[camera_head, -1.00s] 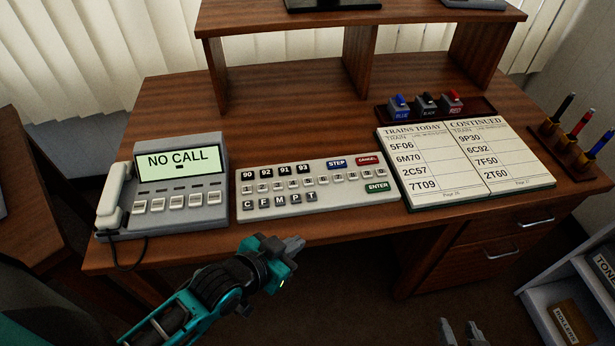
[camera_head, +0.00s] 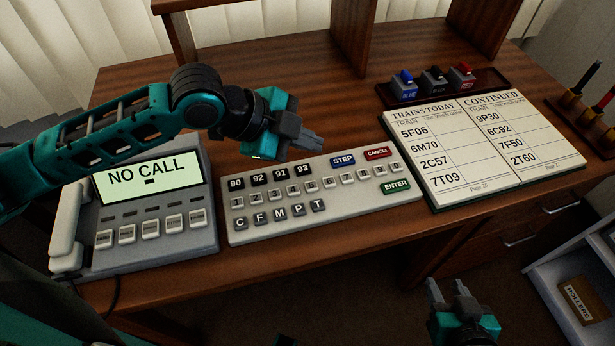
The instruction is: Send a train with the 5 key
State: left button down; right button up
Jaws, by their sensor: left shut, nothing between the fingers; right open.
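The grey keypad (camera_head: 345,205) lies on the desk in the head view. Its number row runs across the middle, and the 5 key (camera_head: 309,187) is near the row's centre. Black keys 90 to 93 sit above, with a blue STEP key (camera_head: 343,160), a red CANCEL key (camera_head: 377,153) and a green ENTER key (camera_head: 396,186) to the right. My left gripper (camera_head: 316,142) is shut and empty, in the air over the keypad's back edge, pointing right. It appears apart from the keys. My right gripper (camera_head: 447,288) is open and empty, in front of the desk.
A desk phone (camera_head: 195,237) reading NO CALL stands left of the keypad, partly behind my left arm. An open train book (camera_head: 433,195) lies to the right, listing trains such as 5F06. A tray of stamps (camera_head: 490,83) sits behind it. A raised shelf stands at the back.

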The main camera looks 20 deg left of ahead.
jog(key=shift+s+d+f, duration=0.1)
pick_arm(q)
jog(key=b, duration=0.8)
send_over(307, 188)
notch_tip(307, 188, down, 6)
jog(key=shift+f, duration=0.15)
jog(key=shift+f+b, duration=0.4)
jog(key=shift+f, duration=0.5)
jog(key=shift+w+f, duration=0.1)
jog(key=shift+f, duration=0.2)
pick_arm(e)
notch_tip(307, 188, down, 6)
jog(key=w+a, duration=0.1)
jog(key=a, duration=0.1)
jog(key=shift+r+y, duration=0.2)
jog(key=shift+y, duration=0.1)
jog(key=shift+f, duration=0.1)
pick_arm(q)
jog(key=shift+f, duration=0.15)
pick_arm(e)
jog(key=shift+a, duration=0.1)
pick_arm(q)
jog(key=shift+f, duration=0.3)
